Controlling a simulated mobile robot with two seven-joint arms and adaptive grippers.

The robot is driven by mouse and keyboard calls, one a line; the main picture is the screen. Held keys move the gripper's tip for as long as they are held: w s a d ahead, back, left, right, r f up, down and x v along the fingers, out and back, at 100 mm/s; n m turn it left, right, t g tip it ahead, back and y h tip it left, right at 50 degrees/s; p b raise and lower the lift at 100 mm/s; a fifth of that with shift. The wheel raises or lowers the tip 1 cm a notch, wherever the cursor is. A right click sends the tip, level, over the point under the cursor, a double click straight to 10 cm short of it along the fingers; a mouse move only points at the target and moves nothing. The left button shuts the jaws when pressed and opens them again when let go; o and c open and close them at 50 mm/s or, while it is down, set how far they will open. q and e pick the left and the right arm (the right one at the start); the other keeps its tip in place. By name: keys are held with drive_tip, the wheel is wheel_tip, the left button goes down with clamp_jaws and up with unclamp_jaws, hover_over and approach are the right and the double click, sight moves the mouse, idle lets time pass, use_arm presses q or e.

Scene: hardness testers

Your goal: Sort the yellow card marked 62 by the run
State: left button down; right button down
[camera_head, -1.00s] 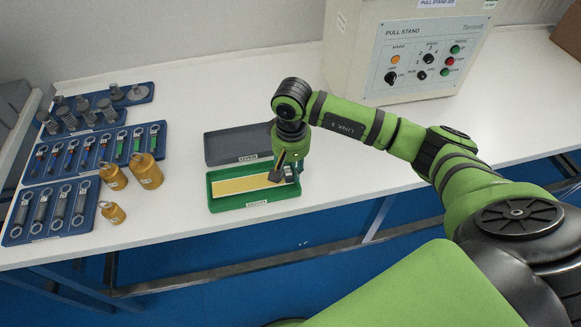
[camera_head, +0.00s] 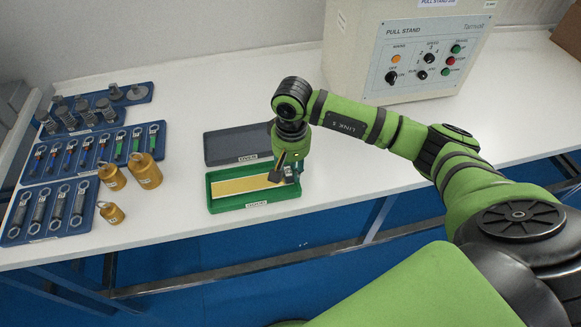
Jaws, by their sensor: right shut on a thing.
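The yellow card (camera_head: 240,185) lies flat in the green tray (camera_head: 208,205), along its length. The number on the card cannot be read at this size. My right gripper (camera_head: 281,175) is over the right end of the green tray, pointing down, shut on the card's right end. Its fingertips partly hide that end. A dark grey tray (camera_head: 228,142) stands empty just behind the green one. Both trays have small labels on their front edges, too small to read for certain. My left gripper is not in view.
The pull stand (camera_head: 410,50) stands at the back right. Blue trays (camera_head: 15,232) with spring scales and weights are at the left. Brass weights (camera_head: 146,170) stand beside them. The white table (camera_head: 370,190) is clear right of the green tray, up to its front edge.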

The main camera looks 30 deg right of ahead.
drive_tip(key=shift+s+f, duration=0.35)
drive_tip(key=shift+f, duration=0.05)
drive_tip(key=c, duration=0.8)
unclamp_jaws()
drive_tip(key=shift+c, duration=0.2)
drive_tip(key=shift+w, duration=0.1)
